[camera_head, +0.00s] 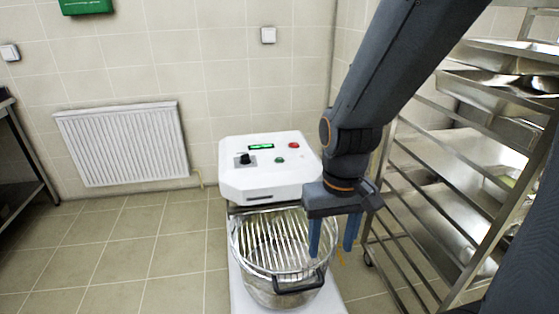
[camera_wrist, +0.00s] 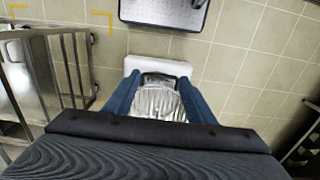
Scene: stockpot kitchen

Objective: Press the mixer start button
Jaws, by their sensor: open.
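The mixer (camera_head: 268,165) stands in the middle of the head view, with a white head over a steel bowl (camera_head: 262,293) under a wire guard (camera_head: 270,240). Which one is the start button is not labelled legibly. My gripper (camera_head: 332,240) is open and empty, its blue fingers pointing down at the right side of the bowl, apart from the panel buttons. In the wrist view the bowl guard (camera_wrist: 160,103) shows between my fingers (camera_wrist: 156,97).
A steel rack (camera_head: 440,190) with trays stands close on the right of my arm. A white radiator (camera_head: 122,144) hangs on the back wall at left. A dark-framed table (camera_head: 25,150) is at the far left. The tiled floor (camera_head: 130,245) left of the mixer is clear.

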